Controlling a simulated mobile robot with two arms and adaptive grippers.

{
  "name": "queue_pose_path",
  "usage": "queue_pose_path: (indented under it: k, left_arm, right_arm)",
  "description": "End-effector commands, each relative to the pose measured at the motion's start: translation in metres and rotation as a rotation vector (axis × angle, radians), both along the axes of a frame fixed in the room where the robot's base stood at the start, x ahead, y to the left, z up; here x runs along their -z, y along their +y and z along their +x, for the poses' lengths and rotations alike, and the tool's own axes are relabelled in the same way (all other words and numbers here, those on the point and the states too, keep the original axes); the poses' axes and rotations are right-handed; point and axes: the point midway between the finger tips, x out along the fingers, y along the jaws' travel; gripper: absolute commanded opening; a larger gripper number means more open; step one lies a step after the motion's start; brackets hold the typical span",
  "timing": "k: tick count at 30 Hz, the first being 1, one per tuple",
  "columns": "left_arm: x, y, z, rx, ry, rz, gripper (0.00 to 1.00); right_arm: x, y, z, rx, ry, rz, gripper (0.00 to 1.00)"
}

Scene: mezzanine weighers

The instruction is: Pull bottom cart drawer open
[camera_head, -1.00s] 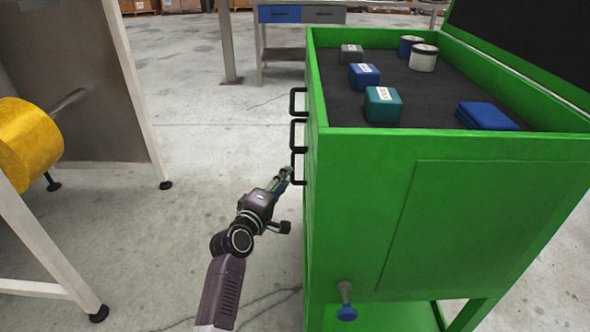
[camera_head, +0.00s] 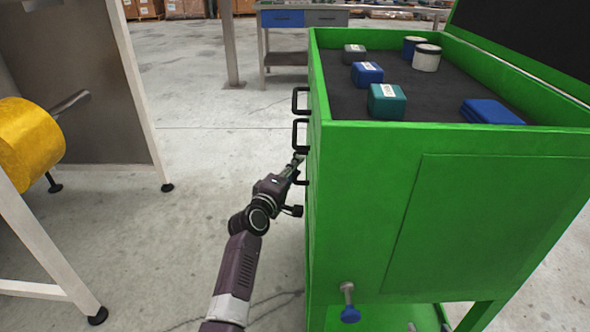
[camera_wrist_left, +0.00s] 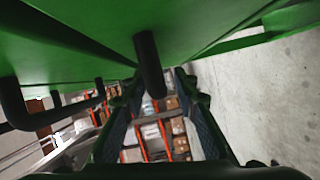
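The green cart (camera_head: 450,210) stands at the right with black loop handles on its left side. The top handle (camera_head: 297,100) and middle handle (camera_head: 299,133) are clear. The bottom handle (camera_head: 303,170) is partly hidden by my left gripper (camera_head: 296,162), which is right at it. In the left wrist view the two fingers of my left gripper (camera_wrist_left: 160,110) are apart, with a black handle bar (camera_wrist_left: 150,65) between or just beyond them; contact cannot be told. The drawer fronts are hidden in the head view. My right gripper is not in view.
Boxes and tins, such as a teal box (camera_head: 387,101) and a white-topped tin (camera_head: 426,58), stand on the cart top. A frame with a yellow roll (camera_head: 30,140) is at the left. Clear floor (camera_head: 200,180) lies between. A workbench (camera_head: 300,18) stands behind.

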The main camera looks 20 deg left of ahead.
Motion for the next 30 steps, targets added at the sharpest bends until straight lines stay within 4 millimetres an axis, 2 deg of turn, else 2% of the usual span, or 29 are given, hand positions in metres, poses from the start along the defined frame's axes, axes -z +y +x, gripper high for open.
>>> queue_pose_path:
  k: [1,8,9,23,26,30]
  left_arm:
    - [0.000,0.000,0.000,0.000,0.000,0.000,0.26]
    - [0.000,0.000,0.000,0.000,0.000,0.000,0.01]
    - [0.000,0.000,0.000,0.000,0.000,0.000,0.00]
    - [0.001,0.004,-0.001,0.000,0.002,0.001,0.00]
    - [0.002,0.012,-0.003,-0.001,0.003,0.001,0.00]
    - [0.003,0.034,-0.010,-0.004,0.005,0.006,0.00]
  right_arm:
    - [0.000,0.000,0.000,0.000,0.000,0.000,0.40]
    - [0.000,0.000,0.000,0.000,0.001,0.000,0.40]
    - [0.000,0.000,0.000,0.000,0.001,0.000,0.40]
    - [0.001,0.000,0.000,0.000,0.002,0.000,0.40]
    - [0.001,0.000,0.000,0.000,0.001,0.000,0.40]
    - [0.000,0.000,0.001,0.000,-0.007,0.001,0.40]
